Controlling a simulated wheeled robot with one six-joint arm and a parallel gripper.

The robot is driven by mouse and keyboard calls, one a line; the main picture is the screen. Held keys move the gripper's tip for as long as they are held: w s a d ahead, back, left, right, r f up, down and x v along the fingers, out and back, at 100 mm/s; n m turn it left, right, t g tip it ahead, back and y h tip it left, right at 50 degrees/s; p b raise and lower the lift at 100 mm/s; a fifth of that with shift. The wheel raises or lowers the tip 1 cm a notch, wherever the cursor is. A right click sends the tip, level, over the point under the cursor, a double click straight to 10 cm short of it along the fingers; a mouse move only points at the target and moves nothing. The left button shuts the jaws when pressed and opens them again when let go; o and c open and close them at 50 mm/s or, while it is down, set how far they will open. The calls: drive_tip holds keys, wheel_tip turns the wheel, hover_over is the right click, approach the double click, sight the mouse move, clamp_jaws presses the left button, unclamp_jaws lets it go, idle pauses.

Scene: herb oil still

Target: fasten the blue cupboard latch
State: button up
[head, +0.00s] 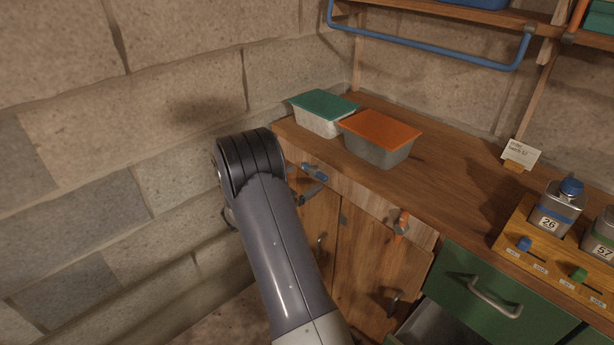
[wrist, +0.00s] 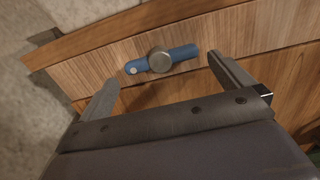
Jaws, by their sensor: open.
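The blue cupboard latch (head: 314,172) is a short blue bar on the wooden strip under the worktop, above the left cupboard door (head: 316,222). In the wrist view the latch (wrist: 162,60) lies nearly level, slightly raised at its right end, with a round grey knob at its middle and a pale dot at its left end. My gripper (wrist: 160,80) is open, its two fingers apart on either side of and just below the latch, not visibly touching it. In the head view my arm hides most of my gripper; one finger (head: 311,192) shows beside the door.
An orange latch (head: 401,223) sits on the same strip to the right. Lidded tubs, one green-topped (head: 323,105) and one orange-topped (head: 380,130), stand on the worktop above. A green drawer (head: 495,300) is at the right. A block wall (head: 80,190) is close on the left.

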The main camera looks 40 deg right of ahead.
sight(311, 174)
drive_tip(key=shift+w+d, duration=0.1)
drive_tip(key=shift+d, duration=1.5)
drive_tip(key=c, duration=0.6)
